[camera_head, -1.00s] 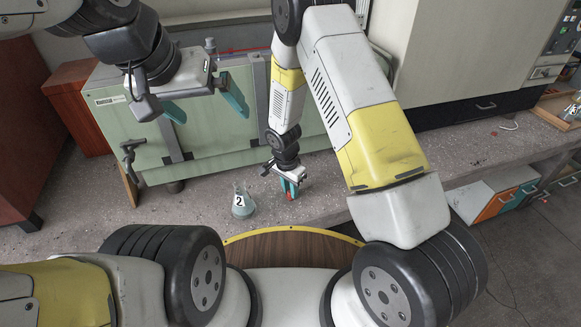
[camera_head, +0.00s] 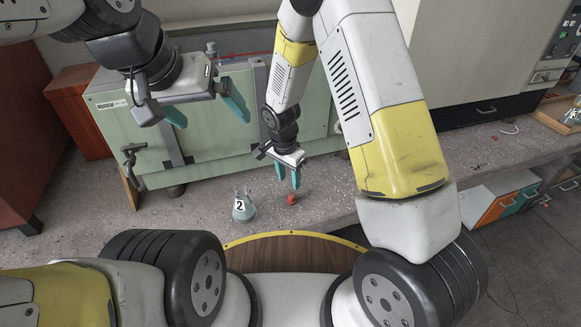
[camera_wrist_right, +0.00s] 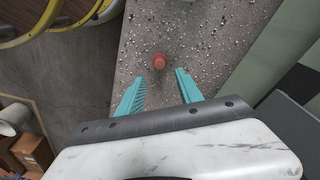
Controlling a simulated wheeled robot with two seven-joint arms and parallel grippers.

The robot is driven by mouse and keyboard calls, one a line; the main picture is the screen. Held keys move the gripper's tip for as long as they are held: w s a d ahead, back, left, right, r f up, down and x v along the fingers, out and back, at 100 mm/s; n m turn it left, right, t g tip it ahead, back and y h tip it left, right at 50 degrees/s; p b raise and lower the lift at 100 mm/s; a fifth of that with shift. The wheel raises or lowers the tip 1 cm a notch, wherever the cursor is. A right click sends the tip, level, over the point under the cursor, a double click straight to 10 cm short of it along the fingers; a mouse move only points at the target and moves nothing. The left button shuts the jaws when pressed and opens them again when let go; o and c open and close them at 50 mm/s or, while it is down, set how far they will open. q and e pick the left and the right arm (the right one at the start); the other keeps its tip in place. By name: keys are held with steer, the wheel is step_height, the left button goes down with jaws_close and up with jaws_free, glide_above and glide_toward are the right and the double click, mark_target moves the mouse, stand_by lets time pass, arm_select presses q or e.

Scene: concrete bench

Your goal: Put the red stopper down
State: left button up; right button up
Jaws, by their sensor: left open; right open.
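The red stopper (camera_head: 291,199) rests on the concrete bench (camera_head: 325,200), to the right of a flask labelled 2 (camera_head: 243,208). It also shows in the right wrist view (camera_wrist_right: 159,62), on the bench beyond the fingertips. My right gripper (camera_head: 288,178) is open and empty, just above and apart from the stopper; its teal fingers also show in the right wrist view (camera_wrist_right: 160,85). My left gripper (camera_head: 210,112) is open and empty, held up at the left in front of the green cabinet.
The green cabinet (camera_head: 215,140) stands behind the flask and the stopper. The bench's front edge runs close to the stopper. A small red item (camera_head: 494,136) lies on the far right of the bench, near a wooden tray (camera_head: 555,112). The bench between them is mostly clear.

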steer(key=s+d+r+n+t+y, duration=0.1)
steer(key=s+d+r, duration=0.15)
steer(key=r, duration=0.55)
steer(key=s+d+r+n, duration=0.15)
steer(key=d+r, duration=0.25)
steer(key=r, duration=0.4)
steer(key=s+d+r+n+t+y, duration=0.1)
steer(key=s+d+r, duration=0.15)
steer(key=r, duration=0.65)
steer(key=s+d+r+n+t, duration=0.1)
steer(key=s+d+r+n, duration=0.1)
steer(key=s, duration=0.4)
steer(key=s+d+r+n+t+y, duration=0.1)
steer(key=s+d+r+n+t, duration=0.1)
steer(key=s+r, duration=0.4)
steer(key=shift+s+d+r+n, duration=0.25)
steer(key=shift+d+r+n, duration=0.25)
steer(key=shift+d, duration=0.5)
steer(key=shift+f, duration=0.1)
